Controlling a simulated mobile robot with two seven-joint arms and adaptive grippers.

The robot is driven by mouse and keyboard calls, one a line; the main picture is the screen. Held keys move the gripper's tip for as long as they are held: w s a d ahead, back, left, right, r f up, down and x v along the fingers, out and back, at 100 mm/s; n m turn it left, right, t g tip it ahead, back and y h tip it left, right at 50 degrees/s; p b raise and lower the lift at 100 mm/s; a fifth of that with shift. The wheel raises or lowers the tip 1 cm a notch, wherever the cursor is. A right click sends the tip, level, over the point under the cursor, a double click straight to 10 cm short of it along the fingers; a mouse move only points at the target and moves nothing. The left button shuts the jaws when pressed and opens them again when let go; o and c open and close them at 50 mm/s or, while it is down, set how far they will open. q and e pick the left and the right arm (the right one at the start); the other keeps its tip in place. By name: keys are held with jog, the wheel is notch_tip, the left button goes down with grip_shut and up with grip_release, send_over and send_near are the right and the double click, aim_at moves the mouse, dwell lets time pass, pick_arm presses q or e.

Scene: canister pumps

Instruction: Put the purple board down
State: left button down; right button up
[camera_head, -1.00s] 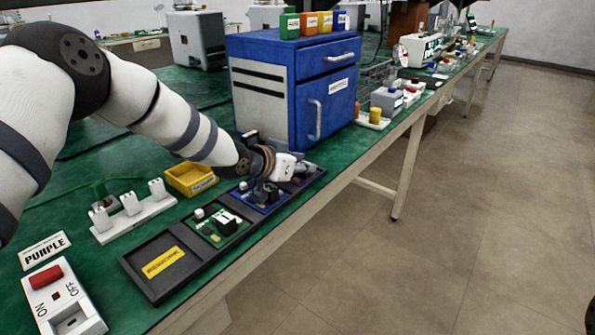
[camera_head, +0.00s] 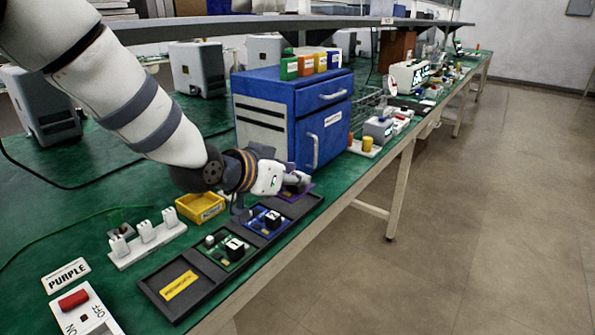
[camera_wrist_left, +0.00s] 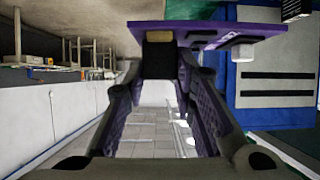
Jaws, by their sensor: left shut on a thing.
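The purple board (camera_head: 300,190) is at the far right end of the black tray (camera_head: 205,289), partly hidden by my gripper. My left gripper (camera_head: 291,183) is shut on it. In the left wrist view the purple board (camera_wrist_left: 205,32) sits across the tips of my left gripper (camera_wrist_left: 159,55), with a dark block between the fingers. It looks raised off the tray, but the gap below it is hard to tell. A blue board (camera_head: 262,221) and a green board (camera_head: 226,251) lie in the neighbouring compartments. My right gripper is not in view.
The blue cabinet (camera_head: 318,110) stands close behind my gripper. A yellow bin (camera_head: 200,207), a white rack (camera_head: 147,244), a PURPLE sign (camera_head: 66,275) and a red-switched box (camera_head: 85,310) are on the green bench. The tray's near compartment holds only a yellow label (camera_head: 179,285).

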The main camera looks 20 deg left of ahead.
pick_arm(q)
jog(key=shift+s+r, duration=0.1)
jog(key=shift+s, duration=0.2)
jog(key=s+f+m+g+h, duration=0.2)
jog(key=s+f+m+h, duration=0.1)
jog(key=s, duration=0.5)
jog(key=s+f+m+g+h, duration=0.2)
jog(key=s+f+m, duration=0.2)
jog(key=s, duration=0.5)
jog(key=shift+s+f+g+h, duration=0.25)
jog(key=shift+f+g+h, duration=0.05)
jog(key=shift+f+h, duration=0.1)
